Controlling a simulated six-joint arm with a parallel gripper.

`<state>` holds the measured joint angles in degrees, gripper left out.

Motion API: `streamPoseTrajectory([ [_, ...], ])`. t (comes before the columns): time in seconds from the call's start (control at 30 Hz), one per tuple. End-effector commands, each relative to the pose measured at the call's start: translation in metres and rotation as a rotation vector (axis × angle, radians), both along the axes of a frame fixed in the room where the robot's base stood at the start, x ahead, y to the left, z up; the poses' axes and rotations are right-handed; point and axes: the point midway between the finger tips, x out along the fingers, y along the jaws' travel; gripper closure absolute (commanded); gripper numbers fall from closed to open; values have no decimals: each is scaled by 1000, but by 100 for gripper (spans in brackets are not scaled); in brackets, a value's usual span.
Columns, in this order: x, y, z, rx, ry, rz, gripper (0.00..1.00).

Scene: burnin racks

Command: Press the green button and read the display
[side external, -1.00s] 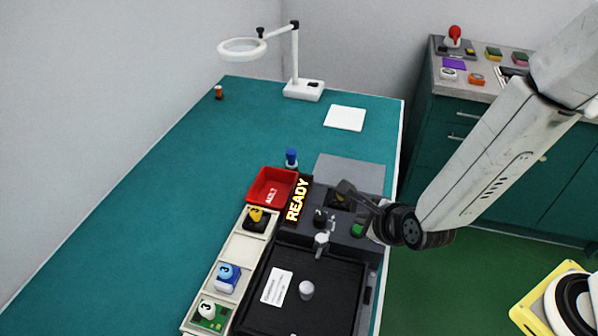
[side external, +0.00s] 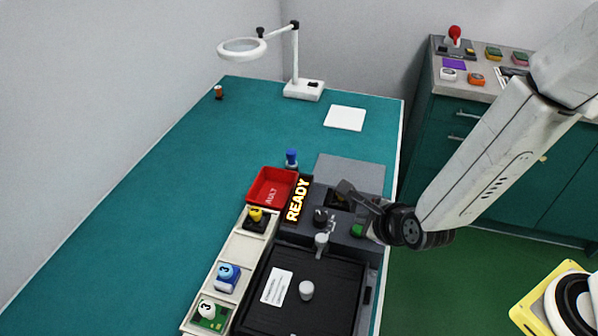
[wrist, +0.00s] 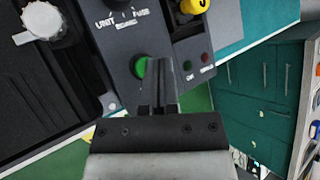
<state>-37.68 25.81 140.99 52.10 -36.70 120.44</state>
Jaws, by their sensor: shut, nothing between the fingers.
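The green button (side external: 357,230) sits on the grey top panel of the dark test station; it also shows in the wrist view (wrist: 140,67). My gripper (side external: 346,188) is shut and empty above the panel. In the wrist view its fingertips (wrist: 158,68) appear just right of the green button, which is partly beside them; contact cannot be told. The lit display (side external: 298,200) stands left of the panel and reads "READY" in yellow letters.
A dark lidded tray (side external: 325,270) with a white knob lies in front of the panel. Left are a red bin (side external: 263,187) and a pale rack (side external: 238,248) holding several units with numbered knobs. A yellow knob (wrist: 193,6) and small indicator lamps lie near the button. The teal table is mostly clear.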

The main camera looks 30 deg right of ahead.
Motion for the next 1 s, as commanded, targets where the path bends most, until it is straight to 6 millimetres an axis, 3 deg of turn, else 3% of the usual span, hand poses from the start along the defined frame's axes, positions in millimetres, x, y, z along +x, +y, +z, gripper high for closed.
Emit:
streamPoseTrajectory([
  [1.0,0,0,-8,0,0,0,100],
])
